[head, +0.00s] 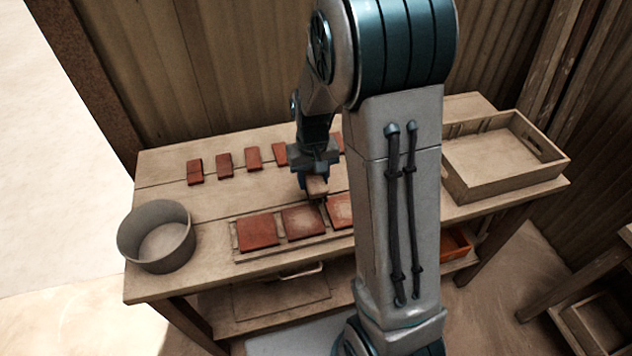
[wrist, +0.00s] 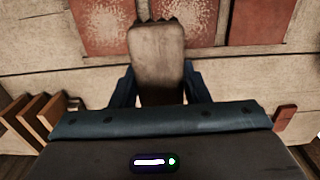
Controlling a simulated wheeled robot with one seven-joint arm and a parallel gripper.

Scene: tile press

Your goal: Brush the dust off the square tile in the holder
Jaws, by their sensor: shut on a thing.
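The holder (head: 290,249) is a long wooden rack on the bench with three square red tiles showing in a row. The left tile (head: 257,231) looks mostly plain red. The middle tile (head: 303,222) has some pale dust, and the right tile (head: 340,209) has a larger pale patch. My gripper (head: 316,183) is shut on a wooden brush (wrist: 157,65), above the back edge of the row near the middle and right tiles. In the wrist view the brush end covers part of the row, between the dusty tile (wrist: 99,27) and the middle tile (wrist: 192,18). Contact cannot be told.
A round grey bowl (head: 157,237) stands at the bench's left end. Several small red tiles (head: 224,164) stand in a row behind the holder. A wooden tray (head: 503,191) is at the right. My arm hides the bench between holder and tray. A drawer or shelf lies below.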

